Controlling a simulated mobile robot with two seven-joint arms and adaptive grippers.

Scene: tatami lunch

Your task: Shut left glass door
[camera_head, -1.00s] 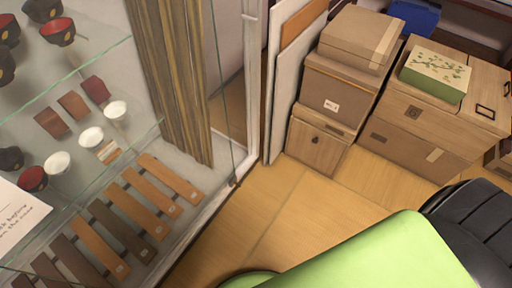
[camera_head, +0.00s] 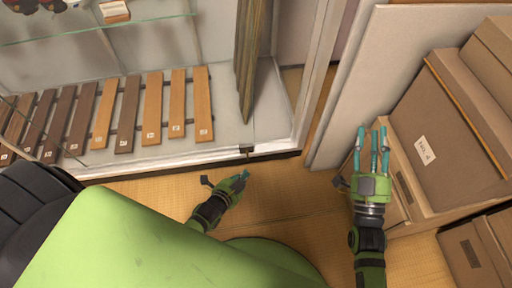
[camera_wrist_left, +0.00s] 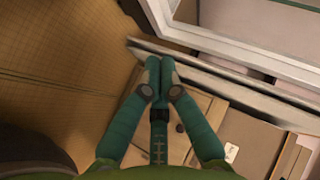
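The display cabinet with glass fills the upper left of the head view, with its pale lower frame (camera_head: 190,158) along the floor. The glass is almost clear, so I cannot tell exactly how the left door stands. A small dark fitting (camera_head: 247,150) sits on the lower frame below the wooden curtain-like strip. My left gripper (camera_head: 245,175) is low, just in front of that fitting, with a visible gap. In the left wrist view its teal fingertips (camera_wrist_left: 158,68) are together, with nothing seen between them. My right gripper (camera_head: 374,138) is open and empty, in front of the boxes.
Slatted wooden racks (camera_head: 153,108) lie inside the cabinet. A pale upright panel (camera_head: 375,65) leans beside the cabinet's right post. Cardboard boxes (camera_head: 450,135) crowd the right. Bare tatami floor (camera_head: 290,205) lies between my grippers.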

